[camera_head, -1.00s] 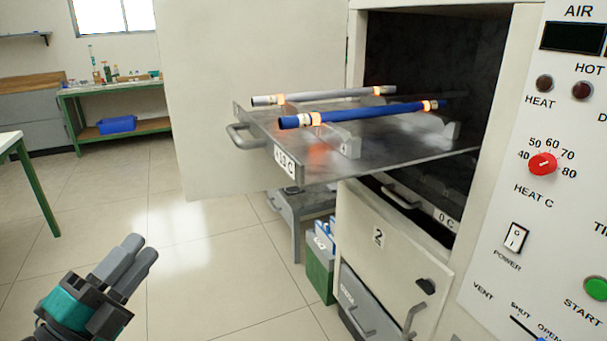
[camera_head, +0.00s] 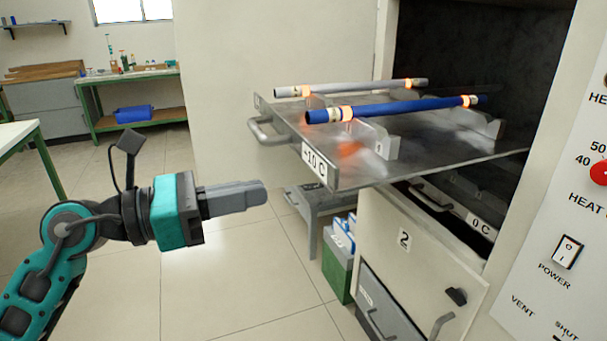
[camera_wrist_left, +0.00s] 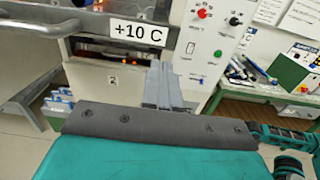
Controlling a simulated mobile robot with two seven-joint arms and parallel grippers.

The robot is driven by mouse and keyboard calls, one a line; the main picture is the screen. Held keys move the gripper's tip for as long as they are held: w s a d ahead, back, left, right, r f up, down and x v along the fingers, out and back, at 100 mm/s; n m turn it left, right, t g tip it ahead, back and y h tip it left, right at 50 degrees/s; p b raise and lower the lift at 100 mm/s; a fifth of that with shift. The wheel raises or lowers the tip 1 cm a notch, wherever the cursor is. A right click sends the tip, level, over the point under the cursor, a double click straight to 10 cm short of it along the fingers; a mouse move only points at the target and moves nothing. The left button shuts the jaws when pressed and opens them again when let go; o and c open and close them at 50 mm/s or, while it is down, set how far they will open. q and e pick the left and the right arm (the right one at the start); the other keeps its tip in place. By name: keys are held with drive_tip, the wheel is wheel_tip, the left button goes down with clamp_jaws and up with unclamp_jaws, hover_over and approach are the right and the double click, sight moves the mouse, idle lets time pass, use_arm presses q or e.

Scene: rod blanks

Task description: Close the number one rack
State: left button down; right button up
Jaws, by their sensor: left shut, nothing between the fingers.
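The upper rack (camera_head: 440,160) is a flat metal shelf pulled well out of the open cabinet. Its front has a bar handle (camera_head: 268,132) at the left and a label that reads +10 C in the left wrist view (camera_wrist_left: 140,30). A pale rod (camera_head: 350,88) and a blue rod (camera_head: 400,110) with glowing orange bands lie across holders on it. My left gripper (camera_head: 258,194) is shut and empty, in front of and below the rack's front edge, apart from the handle. It also shows in the left wrist view (camera_wrist_left: 162,85). My right gripper is not seen.
Below is a door marked 2 (camera_head: 405,240), tilted outward, with a 0 C rack (camera_head: 478,227) behind it. The large cabinet door (camera_head: 215,90) stands open behind the rack. A control panel (camera_head: 560,210) is at right. The floor at left is clear.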

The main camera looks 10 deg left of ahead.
sight(324, 180)
use_arm(q)
drive_tip(key=p+x, duration=0.1)
drive_tip(key=x, duration=0.6)
drive_tip(key=shift+w+d+r, duration=0.1)
drive_tip(key=shift+w+d, duration=0.25)
drive_tip(key=shift+d, duration=0.1)
